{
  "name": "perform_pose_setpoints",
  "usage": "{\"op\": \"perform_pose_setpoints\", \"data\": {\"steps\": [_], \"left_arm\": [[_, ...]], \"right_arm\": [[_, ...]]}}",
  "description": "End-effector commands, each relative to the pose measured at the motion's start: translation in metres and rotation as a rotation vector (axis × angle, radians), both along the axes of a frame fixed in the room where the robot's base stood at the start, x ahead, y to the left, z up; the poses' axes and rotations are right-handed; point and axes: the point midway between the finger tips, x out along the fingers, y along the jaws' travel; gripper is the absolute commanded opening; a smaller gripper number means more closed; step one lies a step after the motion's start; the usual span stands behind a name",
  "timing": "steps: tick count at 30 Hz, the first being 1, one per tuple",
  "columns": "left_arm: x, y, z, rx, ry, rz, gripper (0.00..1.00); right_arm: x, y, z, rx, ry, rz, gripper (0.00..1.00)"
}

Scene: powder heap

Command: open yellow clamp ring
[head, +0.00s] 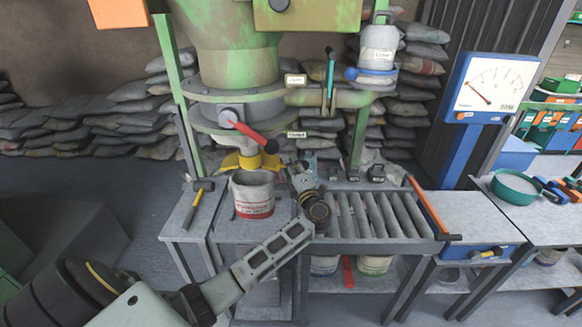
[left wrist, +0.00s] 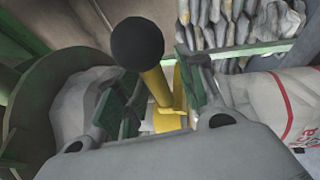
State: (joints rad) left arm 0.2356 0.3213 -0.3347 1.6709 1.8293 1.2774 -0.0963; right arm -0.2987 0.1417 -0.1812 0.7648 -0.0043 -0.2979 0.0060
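The yellow clamp ring (head: 237,161) sits at the outlet under the green hopper, just above an open white sack (head: 252,200) with red print. My left gripper (head: 291,172) is right of the ring, close to it, in the head view. In the left wrist view, a yellow lever (left wrist: 158,86) with a black ball knob (left wrist: 137,42) stands between the parted fingers of my left gripper (left wrist: 158,100). I see no clear contact of either finger with the lever. Part of the ring is hidden behind the fingers there. My right gripper is not in view.
A red valve lever (head: 247,132) juts out just above the ring. A hammer (head: 196,203) lies on the left bench. A roller conveyor (head: 375,213) lies right of the sack. A gauge (head: 492,84) and a green bowl (head: 516,187) are farther right. Grey sacks are piled behind.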

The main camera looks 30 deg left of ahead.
Motion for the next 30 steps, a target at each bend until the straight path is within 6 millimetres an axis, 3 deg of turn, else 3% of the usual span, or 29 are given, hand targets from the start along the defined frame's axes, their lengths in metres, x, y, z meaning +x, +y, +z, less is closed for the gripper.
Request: {"op": "perform_pose_setpoints", "data": {"steps": [14, 30], "left_arm": [[-0.004, -0.006, -0.001, -0.002, -0.001, -0.001, 0.39], [-0.043, -0.060, -0.014, -0.004, 0.000, 0.000, 0.39]], "right_arm": [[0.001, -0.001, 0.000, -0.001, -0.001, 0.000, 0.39], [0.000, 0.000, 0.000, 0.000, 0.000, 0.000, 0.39]]}}
